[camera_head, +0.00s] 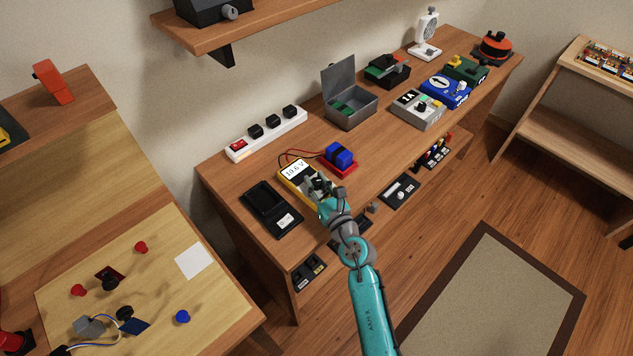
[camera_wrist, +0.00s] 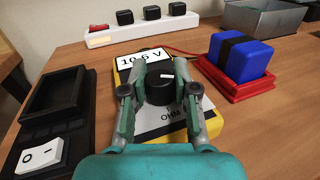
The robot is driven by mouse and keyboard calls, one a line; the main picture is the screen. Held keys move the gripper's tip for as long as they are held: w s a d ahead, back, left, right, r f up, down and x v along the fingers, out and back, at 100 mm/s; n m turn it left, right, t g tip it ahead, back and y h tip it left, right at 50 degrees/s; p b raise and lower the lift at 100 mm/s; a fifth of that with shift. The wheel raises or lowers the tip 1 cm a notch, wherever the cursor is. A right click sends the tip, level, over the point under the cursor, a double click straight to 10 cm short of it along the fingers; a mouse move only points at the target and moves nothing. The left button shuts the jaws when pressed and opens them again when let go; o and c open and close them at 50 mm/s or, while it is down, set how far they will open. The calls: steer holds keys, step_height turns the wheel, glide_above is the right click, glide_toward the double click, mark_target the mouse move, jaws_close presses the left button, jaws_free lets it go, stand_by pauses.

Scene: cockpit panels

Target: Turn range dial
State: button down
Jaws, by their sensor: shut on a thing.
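The yellow multimeter (camera_head: 293,172) lies on the wooden desk, its display reading about 10.6 V. In the wrist view its display (camera_wrist: 146,61) is at the top and the letters OHM show below the dial. The black range dial (camera_wrist: 160,84) has a white pointer mark near its top. My gripper (camera_wrist: 159,92) has one finger on each side of the dial and is shut on it. In the head view my gripper (camera_head: 320,190) covers the lower part of the meter and hides the dial.
A blue block (camera_wrist: 240,53) on a red tray (camera_wrist: 236,82) stands right of the meter, with a red lead. A black tray with a rocker switch (camera_wrist: 45,125) lies to the left. A power strip (camera_head: 266,134) and grey box (camera_head: 350,108) stand behind.

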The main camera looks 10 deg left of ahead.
steer(key=c, duration=0.9)
jaws_free()
steer(key=shift+o, duration=0.2)
steer(key=shift+s+d, duration=0.1)
steer(key=v, duration=1.1)
steer(key=shift+s+d, duration=0.2)
steer(key=shift+s, duration=0.1)
steer(key=shift+f, duration=0.1)
steer(key=s+d+r+n+h, duration=0.1)
steer(key=s+d+n+h, duration=0.2)
steer(key=s+d+n, duration=0.3)
steer(key=s+d+r+n+h, duration=0.2)
steer(key=s+d+n, duration=0.5)
steer(key=s+n, duration=0.6)
steer(key=s+d+r+n+h, duration=0.2)
steer(key=s+d+n+h, duration=0.3)
steer(key=s, duration=1.6)
steer(key=d+n, duration=0.2)
steer(key=n, duration=0.3)
steer(key=shift+r+n, duration=0.25)
steer(key=shift+n, duration=0.05)
